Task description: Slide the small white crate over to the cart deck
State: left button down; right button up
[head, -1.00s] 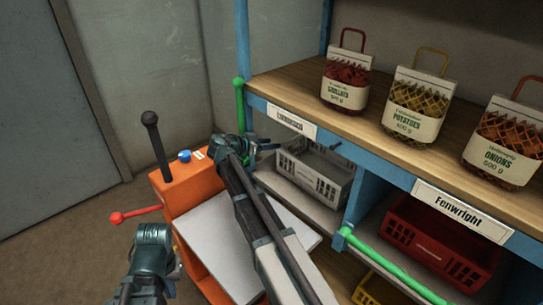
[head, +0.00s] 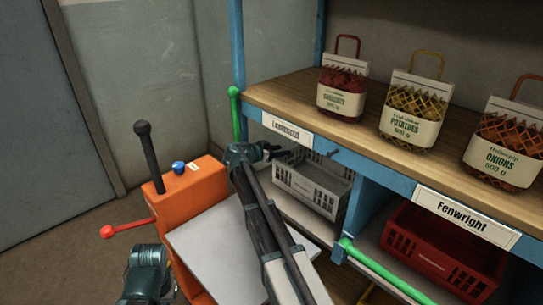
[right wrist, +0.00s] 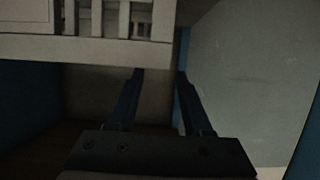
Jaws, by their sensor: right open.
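The small white crate (head: 318,188), greyish in the shade, sits in the left bay under the wooden shelf. Its slatted wall also shows across the top of the right wrist view (right wrist: 90,48). The cart deck (head: 215,245) is a bare pale plate on the orange cart, left of the bay. My right gripper (head: 278,153) is at the bay's left opening, by the crate's upper left corner. In the right wrist view its two fingers (right wrist: 160,74) are apart and empty, with the left tip near the crate's lower edge. My left arm shows at lower left, but its fingers do not.
A red crate (head: 440,245) stands in the right-hand bay. Mesh sacks (head: 415,112) stand on the wooden shelf above. The blue post (head: 358,205) divides the bays. The cart has a black lever (head: 147,155) and a red-knobbed lever (head: 125,228).

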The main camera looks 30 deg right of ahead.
aim_at(291, 149)
jog(key=b+x, duration=0.2)
jog(key=x, duration=0.5)
jog(key=shift+c, duration=0.2)
grip_shut()
dwell(1.3)
